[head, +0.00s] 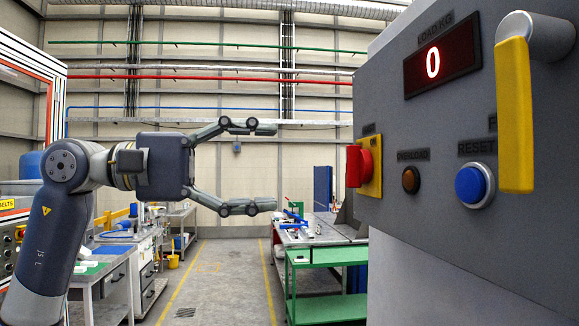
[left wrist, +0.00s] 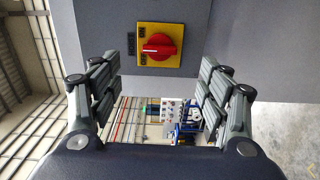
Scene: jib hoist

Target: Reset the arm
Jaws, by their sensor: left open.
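My left gripper (head: 265,167) is open and empty, to the left of a grey control panel (head: 420,150) and apart from it. It also shows in the left wrist view (left wrist: 163,85), fingers spread on both sides. A red rotary switch (head: 358,166) on a yellow plate (head: 371,165) is on the panel's left part; in the left wrist view the red switch (left wrist: 160,46) lies beyond the fingers. My right gripper is not in view.
A yellow lever handle (head: 515,115) sticks out at the panel's right. A green table (head: 325,255) stands below and left of the panel. Workbenches (head: 110,265) line the left side. The aisle floor (head: 220,280) between yellow lines is clear.

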